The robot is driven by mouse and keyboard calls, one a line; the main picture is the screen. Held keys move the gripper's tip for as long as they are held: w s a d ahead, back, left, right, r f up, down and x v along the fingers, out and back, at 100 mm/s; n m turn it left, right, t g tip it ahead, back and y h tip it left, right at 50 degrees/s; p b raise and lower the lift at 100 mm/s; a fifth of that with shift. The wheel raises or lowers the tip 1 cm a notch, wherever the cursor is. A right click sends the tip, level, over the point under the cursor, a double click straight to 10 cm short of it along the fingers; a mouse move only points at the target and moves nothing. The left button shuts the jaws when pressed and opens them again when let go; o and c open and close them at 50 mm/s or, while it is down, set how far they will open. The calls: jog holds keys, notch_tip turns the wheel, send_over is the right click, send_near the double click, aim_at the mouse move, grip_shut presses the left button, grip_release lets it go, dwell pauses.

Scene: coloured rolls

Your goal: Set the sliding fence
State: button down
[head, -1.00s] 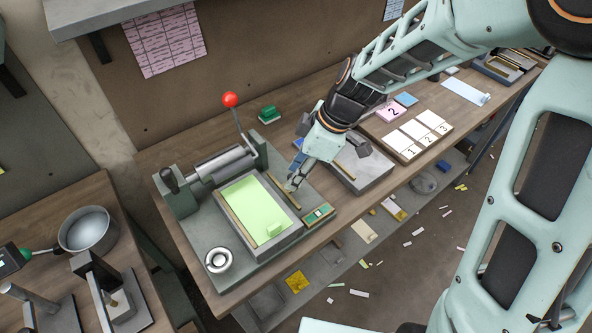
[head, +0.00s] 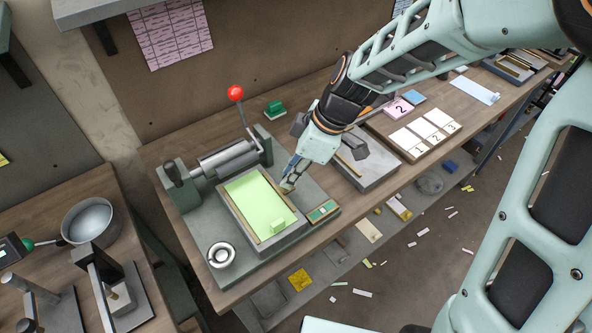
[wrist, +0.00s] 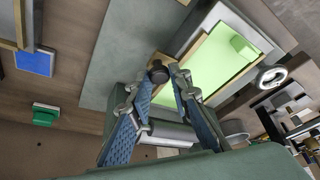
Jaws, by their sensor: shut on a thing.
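The press bed (head: 240,225) holds a pale green sheet (head: 250,197) with a small green block (head: 277,226) on it near the front right corner. A thin tan strip, which looks like the sliding fence (head: 280,203), runs along the sheet's right side. It also shows in the wrist view (wrist: 199,45). My gripper (head: 288,187) is low over that right side. In the wrist view my gripper (wrist: 162,76) is shut on a dark round knob (wrist: 158,70) beside the strip. The fingers partly hide how the knob joins the strip.
A roller (head: 228,158) and a red-balled lever (head: 236,93) stand behind the bed. A metal ring (head: 221,256) sits at front left, and a green-and-tan piece (head: 322,211) at right. A grey block (head: 365,165) and numbered cards (head: 423,134) lie further right.

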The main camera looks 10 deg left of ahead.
jog(key=c, duration=1.8)
grip_release()
jog(key=shift+s+a, duration=0.2)
jog(key=shift+s, duration=0.1)
jog(key=shift+w, duration=0.1)
jog(key=shift+d, duration=0.1)
jog(key=shift+r, duration=0.25)
jog(key=v, duration=1.1)
jog(key=shift+r, duration=0.25)
jog(key=shift+d, duration=0.15)
